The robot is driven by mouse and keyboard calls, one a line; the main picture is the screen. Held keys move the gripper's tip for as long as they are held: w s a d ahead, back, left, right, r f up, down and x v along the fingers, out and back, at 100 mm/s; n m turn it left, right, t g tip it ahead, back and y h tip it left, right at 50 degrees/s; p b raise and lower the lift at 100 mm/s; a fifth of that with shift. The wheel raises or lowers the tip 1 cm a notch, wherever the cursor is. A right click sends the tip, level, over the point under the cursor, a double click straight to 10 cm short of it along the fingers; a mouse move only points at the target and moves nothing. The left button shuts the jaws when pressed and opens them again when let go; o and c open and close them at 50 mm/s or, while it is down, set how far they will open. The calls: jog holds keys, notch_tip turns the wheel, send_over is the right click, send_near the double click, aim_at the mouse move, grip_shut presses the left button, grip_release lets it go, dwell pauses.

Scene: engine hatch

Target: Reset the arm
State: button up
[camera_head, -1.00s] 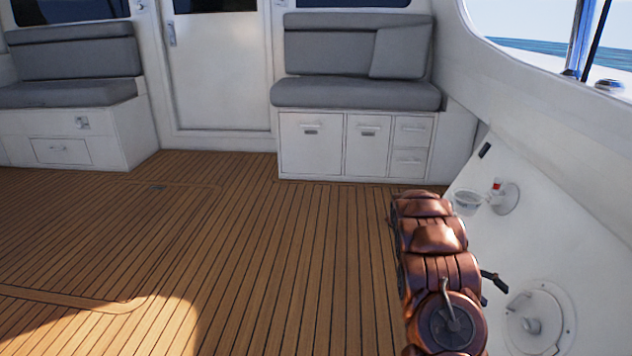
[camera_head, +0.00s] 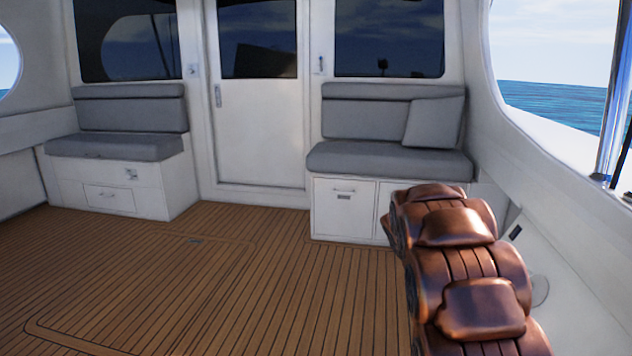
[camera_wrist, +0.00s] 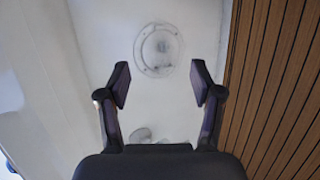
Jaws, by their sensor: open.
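My gripper (camera_wrist: 161,82) shows only in the wrist view. Its two dark fingers are spread apart with nothing between the tips. Beyond them is a white panel with a round white fitting (camera_wrist: 158,48), apart from the fingers. A small pale roundish thing (camera_wrist: 141,134) lies lower on the panel, partly hidden by my gripper. My arm and gripper are not visible in the head view.
A padded brown leather structure (camera_head: 470,265), seat-like, stands close at right in the head view. Grey-cushioned benches stand left (camera_head: 117,147) and right (camera_head: 388,161) of a white door (camera_head: 258,130). The plank floor (camera_head: 220,290) is clear at centre and left.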

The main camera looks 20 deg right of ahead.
jog(key=s+a+r+n+t+y+p, duration=0.1)
jog(key=s+a+r+n+p, duration=0.1)
jog(key=s+a+r+p, duration=0.3)
jog(key=s+a+r+n+t+y+p, duration=0.2)
jog(key=s+a+r+p, duration=0.3)
jog(key=a+r+p, duration=0.7)
jog(key=s+a+r+n+t+y+p, duration=0.2)
jog(key=s+a+r+p, duration=0.3)
jog(key=a+r, duration=0.8)
jog(key=a+n+p, duration=0.1)
jog(key=p, duration=0.2)
jog(key=shift+s+a+r+p, duration=0.3)
jog(key=shift+s+a+p, duration=0.05)
jog(key=shift+s+p, duration=0.05)
